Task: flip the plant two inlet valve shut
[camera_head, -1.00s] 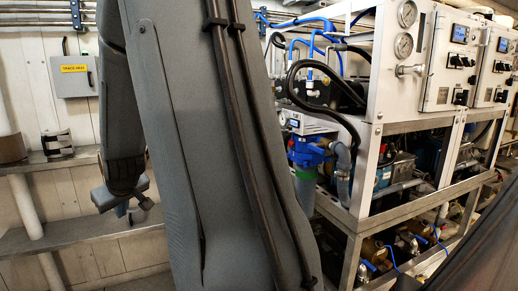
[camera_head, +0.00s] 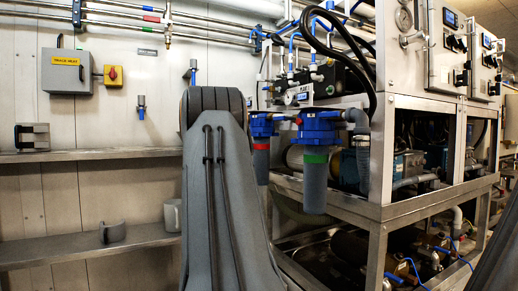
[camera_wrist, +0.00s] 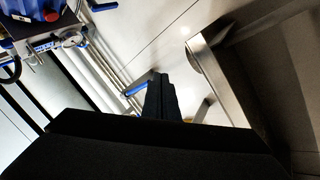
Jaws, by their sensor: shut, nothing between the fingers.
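In the wrist view, a blue valve lever (camera_wrist: 139,85) shows just left of the tip of my gripper (camera_wrist: 159,84). I cannot tell whether they touch. The gripper is shut and empty, its dark fingers together. In the head view, blue-handled valves show on the wall, one at the left (camera_head: 140,105) and one nearer my arm (camera_head: 193,71). More blue levers sit low at the right, one at the rack's base (camera_head: 393,277) and one further along (camera_head: 440,249). No readable label marks the plant two inlet valve. My gripper is not visible in the head view.
My arm covers the middle of the head view. Blue filter housings (camera_head: 318,130) hang beside the steel rack frame (camera_head: 383,155). Steel shelves (camera_head: 75,155) and a trace heat box (camera_head: 67,73) are on the left wall. In the wrist view, a metal beam (camera_wrist: 235,85) lies right of the fingers.

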